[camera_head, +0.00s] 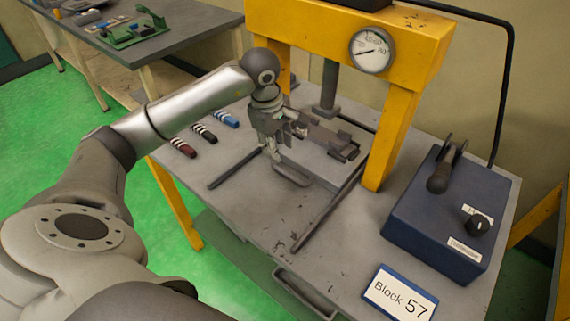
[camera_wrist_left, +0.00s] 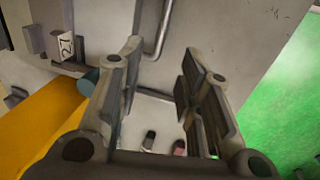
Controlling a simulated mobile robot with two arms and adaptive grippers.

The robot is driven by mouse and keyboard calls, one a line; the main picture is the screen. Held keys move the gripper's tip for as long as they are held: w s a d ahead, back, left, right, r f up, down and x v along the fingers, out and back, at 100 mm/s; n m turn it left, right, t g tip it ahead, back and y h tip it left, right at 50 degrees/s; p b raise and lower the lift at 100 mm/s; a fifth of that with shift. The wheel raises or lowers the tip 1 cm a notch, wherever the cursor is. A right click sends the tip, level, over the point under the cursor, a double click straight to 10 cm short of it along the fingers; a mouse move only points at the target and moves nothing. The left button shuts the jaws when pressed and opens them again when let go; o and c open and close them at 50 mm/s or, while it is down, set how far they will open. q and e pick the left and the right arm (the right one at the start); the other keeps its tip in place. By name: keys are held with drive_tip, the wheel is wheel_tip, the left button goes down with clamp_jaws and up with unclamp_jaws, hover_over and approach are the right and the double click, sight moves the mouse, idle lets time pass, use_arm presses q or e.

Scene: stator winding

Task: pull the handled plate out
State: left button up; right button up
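The handled plate (camera_head: 318,177) lies flat on the table under the yellow press, between two dark rails. Its grey bar handle (camera_head: 292,179) sticks out at the front edge. My left gripper (camera_head: 272,154) points down close to the handle, at its upper left. In the left wrist view the gripper (camera_wrist_left: 160,62) is open, its two fingers well apart with nothing held. The handle (camera_wrist_left: 164,32) shows there as a bent rod near the gap between the fingertips; I cannot tell whether they touch. My right gripper is not in view.
A grey fixture (camera_head: 327,138) sits on the plate beneath the press ram (camera_head: 329,88). The yellow press frame (camera_head: 389,140) stands close by. Small striped blocks (camera_head: 204,133) lie left of the rails. A blue control box (camera_head: 445,215) stands right.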

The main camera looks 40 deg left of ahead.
sight(283, 171)
use_arm(q)
drive_tip(key=f, duration=0.3)
drive_tip(key=w+f+p, duration=0.1)
drive_tip(key=f, duration=0.6)
drive_tip(key=shift+w+d+f, duration=0.1)
drive_tip(key=shift+w+d, duration=0.05)
drive_tip(key=shift+w, duration=0.25)
drive_tip(key=shift+c, duration=0.2)
clamp_jaws()
